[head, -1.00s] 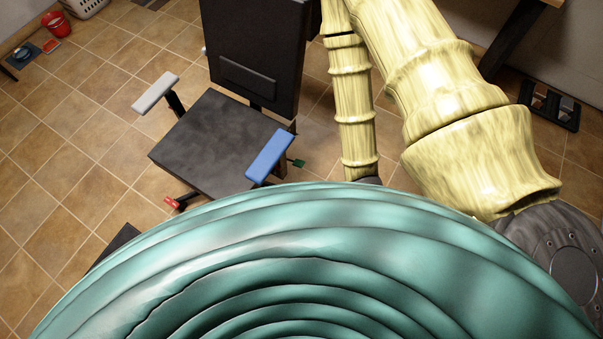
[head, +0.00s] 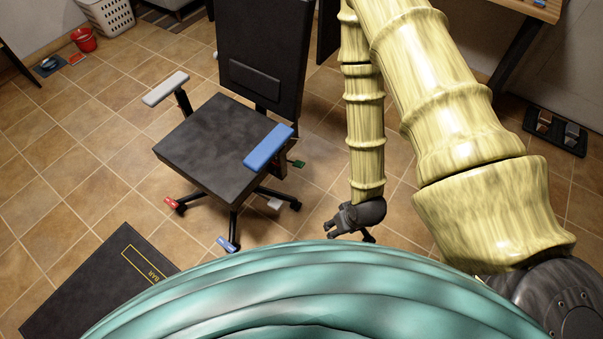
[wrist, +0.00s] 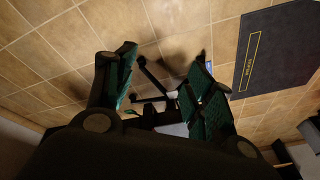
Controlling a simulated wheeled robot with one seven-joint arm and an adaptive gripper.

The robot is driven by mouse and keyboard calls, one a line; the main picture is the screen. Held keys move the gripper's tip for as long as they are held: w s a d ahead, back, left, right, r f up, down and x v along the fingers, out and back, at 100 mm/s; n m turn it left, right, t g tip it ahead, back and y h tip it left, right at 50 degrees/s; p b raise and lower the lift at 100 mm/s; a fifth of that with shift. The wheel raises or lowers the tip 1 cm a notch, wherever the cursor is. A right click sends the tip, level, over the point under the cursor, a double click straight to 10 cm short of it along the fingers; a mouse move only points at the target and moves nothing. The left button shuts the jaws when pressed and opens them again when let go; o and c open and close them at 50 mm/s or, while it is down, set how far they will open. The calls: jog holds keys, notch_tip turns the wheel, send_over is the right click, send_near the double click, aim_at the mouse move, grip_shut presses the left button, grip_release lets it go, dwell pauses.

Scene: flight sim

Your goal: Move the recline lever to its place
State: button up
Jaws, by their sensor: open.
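A black office chair (head: 213,150) stands on the tiled floor with one grey-white armrest (head: 165,88) and one blue armrest (head: 268,147). A small green-tipped lever (head: 297,163) sticks out on the right side under the blue armrest; I cannot be sure that it is the recline lever. My gripper (head: 335,229) is low, right of the chair and apart from the green tip in the head view. In the wrist view, my gripper (wrist: 163,95) is open, with green pads. Dark chair legs (wrist: 152,98) show beyond and between the fingers, and nothing is held.
A red-tipped part (head: 174,204), a blue-tipped part (head: 227,244) and a whitish part (head: 274,204) sit low around the chair base. A dark mat (head: 90,285) lies at front left, also in the wrist view (wrist: 275,50). A pedal unit (head: 555,131) stands at right.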

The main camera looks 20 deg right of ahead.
jog(key=w+d+f+n+t+y+b, duration=0.1)
jog(key=w+f+t+b, duration=0.1)
jog(key=w+f+b, duration=0.45)
jog(key=w+d+f+n+t+y+b, duration=0.15)
jog(key=w+f+b, duration=0.25)
jog(key=w+b, duration=0.5)
jog(key=n+t+y+b, duration=0.5)
jog(key=b, duration=1.7)
send_near(303, 165)
jog(key=shift+m+g+h, duration=0.25)
jog(key=b+x, duration=0.3)
jog(key=x, duration=0.6)
jog(key=shift+b+x, duration=0.45)
jog(key=shift+x, duration=0.4)
jog(key=shift+r, duration=0.15)
jog(key=shift+c, duration=0.4)
grip_shut()
